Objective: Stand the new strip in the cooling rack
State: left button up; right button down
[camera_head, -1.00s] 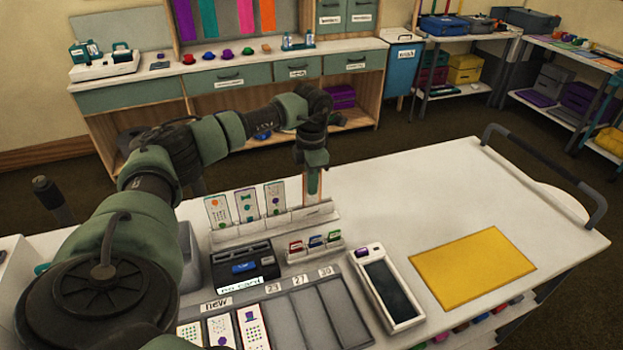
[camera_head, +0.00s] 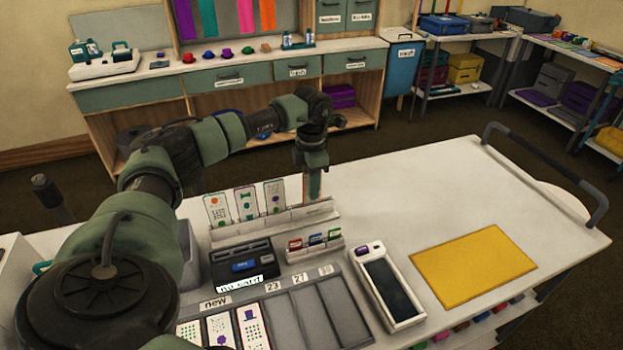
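The white rack (camera_head: 285,221), which looks like the cooling rack, stands on the white table with three printed white strips upright in it: a left one (camera_head: 217,210), a middle one (camera_head: 246,204) and a right one (camera_head: 274,197). My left gripper (camera_head: 314,184) points down above the rack's right end, right of these strips. A narrow teal and brown piece shows at its tip; I cannot tell whether it is a finger or a strip seen edge-on. More printed strips (camera_head: 220,331) lie in the grey tray (camera_head: 311,317) below the "new" label. My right gripper is not in view.
A dark device (camera_head: 241,264) with a card display and a small holder of coloured pieces (camera_head: 314,243) stand in front of the rack. A white handheld device (camera_head: 386,288) and a yellow mat (camera_head: 473,265) lie to the right. The table's back right is clear.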

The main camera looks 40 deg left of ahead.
pick_arm(q)
notch_tip(320, 180, up, 8)
jog(key=shift+f+b, duration=0.1)
jog(key=shift+b, duration=0.75)
dwell(0.4)
